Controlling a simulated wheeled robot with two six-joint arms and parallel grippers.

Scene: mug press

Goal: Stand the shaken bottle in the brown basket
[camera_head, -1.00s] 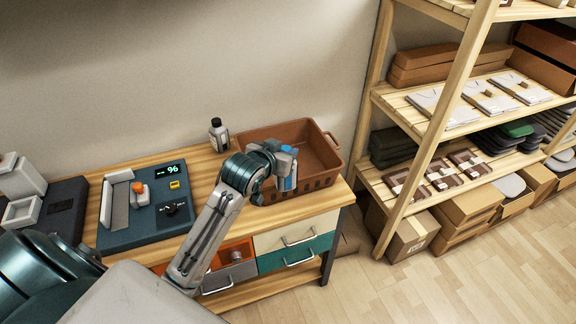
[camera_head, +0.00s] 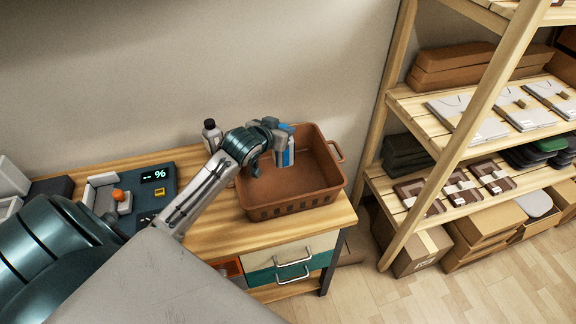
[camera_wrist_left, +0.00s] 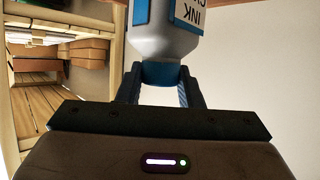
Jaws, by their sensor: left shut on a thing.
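The held bottle (camera_head: 285,155) is grey-white and blue, with a label reading INK in the left wrist view (camera_wrist_left: 165,32). My left gripper (camera_head: 279,127) is shut on its blue neck part, which also shows between the fingers in the wrist view (camera_wrist_left: 161,78). The bottle hangs about upright within the outline of the brown basket (camera_head: 300,206), towards its back wall. I cannot tell whether its base touches the basket floor. The basket stands on the wooden bench, and no other thing shows in it. My right gripper is not in view.
Another bottle with a dark cap (camera_head: 212,137) stands left of the basket. A wooden shelf (camera_head: 400,150) with boxes stands to the right. The basket's right part is clear.

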